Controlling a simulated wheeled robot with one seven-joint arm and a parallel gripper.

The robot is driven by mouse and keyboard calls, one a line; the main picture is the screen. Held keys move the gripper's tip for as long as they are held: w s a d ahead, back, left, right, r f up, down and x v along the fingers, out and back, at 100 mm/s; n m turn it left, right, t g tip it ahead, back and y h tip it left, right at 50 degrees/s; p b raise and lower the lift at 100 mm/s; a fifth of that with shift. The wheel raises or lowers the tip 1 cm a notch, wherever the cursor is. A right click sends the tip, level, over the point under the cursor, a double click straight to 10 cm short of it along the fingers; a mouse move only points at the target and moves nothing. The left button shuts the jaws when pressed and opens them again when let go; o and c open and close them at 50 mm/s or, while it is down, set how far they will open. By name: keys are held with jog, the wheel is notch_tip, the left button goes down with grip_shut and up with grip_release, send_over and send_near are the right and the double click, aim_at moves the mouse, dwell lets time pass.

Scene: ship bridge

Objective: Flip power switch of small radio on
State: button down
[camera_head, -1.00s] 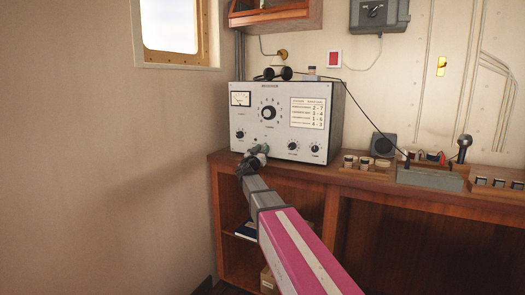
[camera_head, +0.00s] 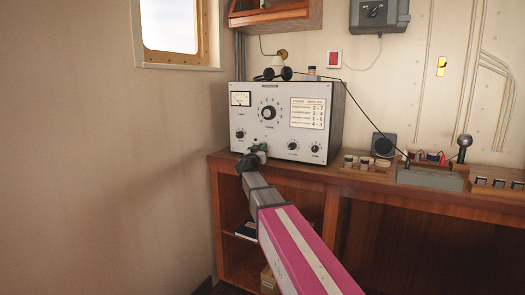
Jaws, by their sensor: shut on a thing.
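The small radio (camera_head: 308,142) is a pale grey-faced box on the left end of the wooden counter. Its front has a meter (camera_head: 240,99), a large centre dial (camera_head: 268,112), a printed number card (camera_head: 307,113) and several small black knobs. My gripper (camera_head: 256,152) is at the lower left of the radio's front, at the end of my pink and grey arm. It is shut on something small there. The gripper hides that part of the panel, so I cannot make out the power switch or its position.
The wooden counter (camera_head: 340,172) runs right, with a grey box (camera_head: 430,179), small racks and a black square device (camera_head: 384,145) on it. Headphones (camera_head: 278,73) lie on the radio. An open shelf is below, and a plain wall stands left.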

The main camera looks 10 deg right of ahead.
jog(key=r+g+y, duration=0.1)
jog(key=g+y, duration=0.1)
jog(key=g, duration=0.1)
jog(key=shift+a+r, duration=0.1)
jog(key=shift+r, duration=0.25)
jog(key=shift+w+r+g+y, duration=0.1)
jog(key=shift+r+g+y, duration=0.2)
jog(key=shift+g+y, duration=0.55)
jog(key=shift+r+g+y, duration=0.3)
jog(key=shift+g+y, duration=0.35)
jog(key=shift+g, duration=0.4)
jog(key=c, duration=1.2)
grip_release()
jog(key=shift+c, duration=0.2)
jog(key=v, duration=1)
jog(key=shift+s+r, duration=0.25)
jog(key=shift+r, duration=0.05)
